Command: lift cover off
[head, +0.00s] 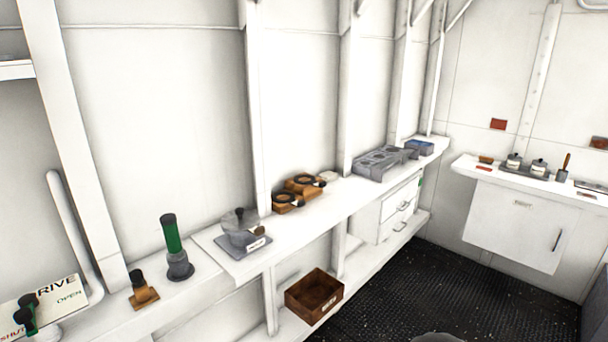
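A grey, round, lidded item (241,238) stands on a small labelled base on the long white shelf, left of centre. Its flat round cover (239,219) sits on top with a small knob upright in the middle. Which cover the task means, I cannot tell. Two small lidded pots (514,161) (539,167) also stand on a tray on the far right counter. My gripper is not in view.
A green-handled grey fitting (175,247) and a small brown-based item (142,290) stand left of the grey item. Orange-brown pieces with black rings (302,185) lie to its right, then a grey block (380,162). A brown bin (314,296) sits below. Dark floor is open.

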